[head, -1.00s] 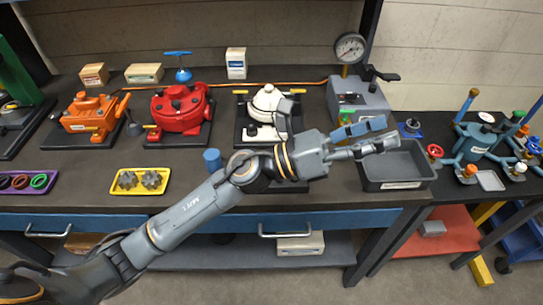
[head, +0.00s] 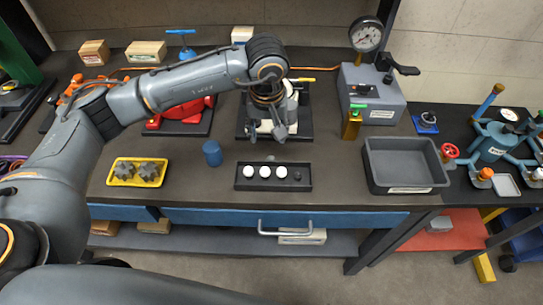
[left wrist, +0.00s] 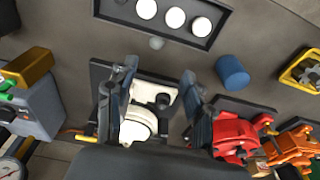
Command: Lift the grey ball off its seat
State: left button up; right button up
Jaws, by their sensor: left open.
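A small grey ball (left wrist: 156,42) shows in the left wrist view, just outside the dark tray (left wrist: 226,14) of white balls, on the side toward the white motor (left wrist: 135,131). In the head view it is only a faint small spot (head: 271,158) behind the tray (head: 240,186). I cannot tell what it rests on. My left gripper (head: 267,131) points down over the front of the white motor (head: 291,104). Its two fingers stand apart and empty in the left wrist view (left wrist: 159,72), with the ball beyond their tips. My right gripper is not in view.
A blue cylinder (head: 212,153) and a yellow tray of gears (head: 123,179) stand left of the ball tray. A red motor (head: 180,120) is left of the white one. A grey bin (head: 376,176) and a gauge block (head: 378,105) stand right. Bench between is clear.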

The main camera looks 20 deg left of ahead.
pick_arm(q)
jog(key=p, duration=0.1)
send_over(271, 158)
jog(key=f, duration=0.5)
jog(key=shift+s+a+f, duration=0.1)
jog(key=shift+s+a, duration=0.1)
jog(key=shift+s, duration=0.1)
jog(key=f+p, duration=0.1)
jog(key=f, duration=0.1)
jog(key=f+p, duration=0.2)
jog(key=shift+w+d+f, duration=0.15)
jog(key=shift+d+f, duration=0.05)
jog(key=shift+f, duration=0.1)
jog(key=shift+w+f, duration=0.1)
jog(key=shift+f, duration=0.35)
jog(key=c, duration=1)
